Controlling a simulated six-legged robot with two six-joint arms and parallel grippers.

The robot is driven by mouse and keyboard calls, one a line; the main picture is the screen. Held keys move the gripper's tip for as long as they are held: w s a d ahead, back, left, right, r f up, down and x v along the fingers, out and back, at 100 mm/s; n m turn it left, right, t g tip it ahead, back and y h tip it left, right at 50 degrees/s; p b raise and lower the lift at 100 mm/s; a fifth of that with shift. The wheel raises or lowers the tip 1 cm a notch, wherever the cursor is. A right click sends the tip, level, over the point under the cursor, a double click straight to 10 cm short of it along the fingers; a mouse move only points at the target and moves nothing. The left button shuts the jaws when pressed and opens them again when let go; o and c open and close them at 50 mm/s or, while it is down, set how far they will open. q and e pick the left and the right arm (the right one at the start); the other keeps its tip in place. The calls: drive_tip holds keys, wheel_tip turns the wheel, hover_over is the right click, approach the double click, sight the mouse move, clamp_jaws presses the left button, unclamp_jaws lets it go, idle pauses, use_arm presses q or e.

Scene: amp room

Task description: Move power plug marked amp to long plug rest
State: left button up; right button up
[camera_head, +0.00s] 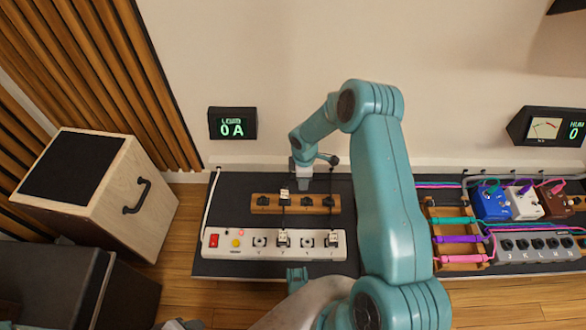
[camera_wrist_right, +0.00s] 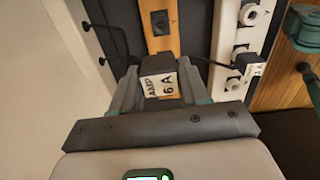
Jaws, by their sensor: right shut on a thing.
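The plug marked AMP 6 A (camera_wrist_right: 158,84) is a dark block with a white label, between the fingers of my right gripper (camera_wrist_right: 158,92) in the right wrist view. The rest also shows in the wrist view (camera_wrist_right: 163,45), with a dark socket (camera_wrist_right: 160,22) beyond the plug. Whether the plug touches the rest I cannot tell.
A white power strip (camera_head: 220,252) lies in front of the rest, with two plugs (camera_head: 283,239) (camera_head: 334,239) in it and empty sockets (camera_head: 259,242). Dark cables run nearby. A display (camera_head: 232,124) reads 0 A. Coloured pedals (camera_head: 490,203) are at right.

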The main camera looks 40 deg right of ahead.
drive_tip(key=shift+s+d+f, duration=0.25)
drive_tip(key=shift+s+f, duration=0.05)
drive_tip(key=shift+f, duration=0.15)
drive_tip(key=shift+s+d+f, duration=0.2)
drive_tip(key=shift+s+f, duration=0.1)
drive_tip(key=shift+f, duration=0.15)
drive_tip(key=shift+s+d+f+b, duration=0.1)
drive_tip(key=shift+f+b, duration=1.05)
drive_tip(key=shift+f, duration=0.35)
drive_tip(key=shift+d+f+b, duration=0.1)
drive_tip(key=shift+f+b, duration=1)
drive_tip(key=shift+f, duration=0.4)
drive_tip(key=shift+f+b, duration=0.6)
drive_tip(key=shift+f, duration=0.3)
use_arm(q)
wheel_tip(320, 180, down, 7)
drive_tip(key=w, duration=0.2)
drive_tip(key=shift+a+r+t+b, duration=0.15)
drive_tip(key=shift+a+t+b, duration=0.25)
drive_tip(key=shift+a+b, duration=0.05)
use_arm(e)
drive_tip(key=shift+f, duration=0.45)
drive_tip(key=o, duration=1.1)
